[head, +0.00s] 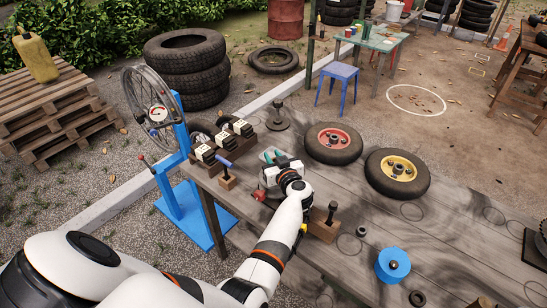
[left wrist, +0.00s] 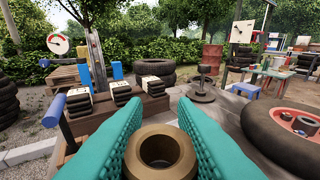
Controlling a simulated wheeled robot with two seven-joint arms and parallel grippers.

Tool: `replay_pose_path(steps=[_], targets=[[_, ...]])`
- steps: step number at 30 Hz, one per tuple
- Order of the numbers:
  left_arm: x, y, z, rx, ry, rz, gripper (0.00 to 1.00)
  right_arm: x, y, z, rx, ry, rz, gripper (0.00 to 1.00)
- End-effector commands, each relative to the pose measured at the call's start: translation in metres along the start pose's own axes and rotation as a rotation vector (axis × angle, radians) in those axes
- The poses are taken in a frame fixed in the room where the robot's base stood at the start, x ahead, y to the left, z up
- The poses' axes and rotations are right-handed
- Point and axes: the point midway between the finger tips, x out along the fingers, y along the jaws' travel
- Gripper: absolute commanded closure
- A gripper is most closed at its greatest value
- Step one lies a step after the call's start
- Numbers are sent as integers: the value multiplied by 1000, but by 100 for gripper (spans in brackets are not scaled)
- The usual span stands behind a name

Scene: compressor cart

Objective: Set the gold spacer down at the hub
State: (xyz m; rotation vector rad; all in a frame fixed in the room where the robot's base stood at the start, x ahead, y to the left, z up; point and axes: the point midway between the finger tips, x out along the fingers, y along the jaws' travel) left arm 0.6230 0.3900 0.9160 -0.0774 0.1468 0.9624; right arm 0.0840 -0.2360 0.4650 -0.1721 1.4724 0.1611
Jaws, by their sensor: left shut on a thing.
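The gold spacer (left wrist: 160,150) is a thick bronze-coloured ring with a round bore, held between the teal fingers of my left gripper in the left wrist view. My left gripper (head: 270,156) is over the far left part of the bench in the head view, where I cannot make out the spacer. A tyre with a red hub (head: 333,137) and a tyre with a yellow hub (head: 397,168) lie flat on the bench to the gripper's right. The red hub also shows at the right of the left wrist view (left wrist: 300,124). My right gripper is not in view.
A blue stand (head: 176,135) with a spoked wheel stands left of the bench. A rack of dark blocks with pale tops (head: 228,134) is close to the gripper. A blue cylinder (head: 393,266) and a wooden block with a post (head: 325,224) stand nearer. The bench's right-middle is mostly clear.

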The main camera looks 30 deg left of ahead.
Motion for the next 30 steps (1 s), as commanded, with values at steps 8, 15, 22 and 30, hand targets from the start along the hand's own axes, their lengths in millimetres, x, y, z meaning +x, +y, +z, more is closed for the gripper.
replay_pose_path(steps=[8, 15, 22, 30], targets=[[1, 0, -5, 0, 0, 0, 98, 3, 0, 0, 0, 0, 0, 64], [2, 0, -11, 1, -1, 0, 98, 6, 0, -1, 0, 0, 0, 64], [3, 0, -17, 0, -1, 0, 98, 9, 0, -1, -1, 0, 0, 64], [3, 0, -20, 0, 1, 0, 56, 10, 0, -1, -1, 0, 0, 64]])
